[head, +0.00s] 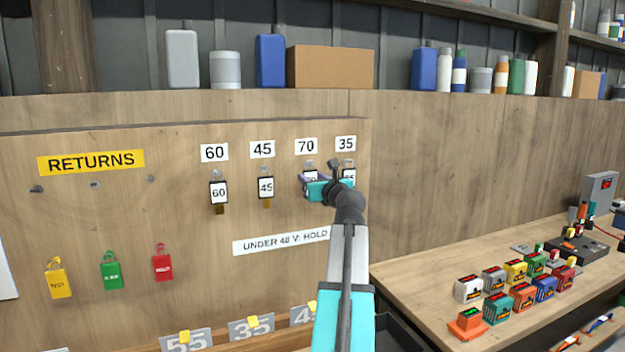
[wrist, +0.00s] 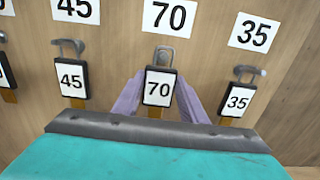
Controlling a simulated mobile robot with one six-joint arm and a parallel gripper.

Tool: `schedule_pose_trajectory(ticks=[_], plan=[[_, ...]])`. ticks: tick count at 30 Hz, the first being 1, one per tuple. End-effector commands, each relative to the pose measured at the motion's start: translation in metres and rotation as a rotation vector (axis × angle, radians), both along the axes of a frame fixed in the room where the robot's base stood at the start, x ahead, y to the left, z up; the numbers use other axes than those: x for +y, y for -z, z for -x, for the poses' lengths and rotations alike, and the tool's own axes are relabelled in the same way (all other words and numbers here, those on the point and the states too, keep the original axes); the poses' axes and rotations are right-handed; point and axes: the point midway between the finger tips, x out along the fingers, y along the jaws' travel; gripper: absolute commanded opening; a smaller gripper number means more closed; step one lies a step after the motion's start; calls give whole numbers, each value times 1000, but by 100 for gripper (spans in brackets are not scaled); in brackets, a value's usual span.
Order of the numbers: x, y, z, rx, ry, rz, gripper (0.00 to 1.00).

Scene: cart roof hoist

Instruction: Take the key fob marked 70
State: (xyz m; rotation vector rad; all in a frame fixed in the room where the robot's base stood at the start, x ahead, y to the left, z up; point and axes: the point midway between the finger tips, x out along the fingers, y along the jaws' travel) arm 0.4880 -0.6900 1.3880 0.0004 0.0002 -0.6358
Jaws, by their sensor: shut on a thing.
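The key fob marked 70 (wrist: 158,88) is a black-framed tag with a white face. It hangs at its hook (wrist: 165,55) below the 70 label on the wooden board. My gripper (wrist: 160,100) is shut on this fob, with a purple-grey finger on each side of it in the wrist view. In the head view my gripper (head: 314,184) is at the board under the 70 label, and it hides most of the fob (head: 310,175).
Fob 45 (wrist: 71,79) hangs to the left and fob 35 (wrist: 237,101) close to the right. Fob 60 (head: 219,192) hangs further left. Coloured tags (head: 111,272) hang below the RETURNS sign (head: 91,162). A bench (head: 420,275) with small coloured blocks stands at right.

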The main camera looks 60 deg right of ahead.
Motion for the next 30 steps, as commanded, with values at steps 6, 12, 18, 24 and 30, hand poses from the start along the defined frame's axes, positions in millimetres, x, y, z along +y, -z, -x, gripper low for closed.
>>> schedule_pose_trajectory(ticks=[6, 12, 18, 24, 30], plan=[[5, -3, 6, 0, 0, 0, 11], [9, -4, 11, -1, 0, -1, 11], [12, -6, 17, -1, 1, -1, 11], [16, -8, 22, 0, 0, 0, 11], [20, -9, 27, 0, 1, 0, 11]])
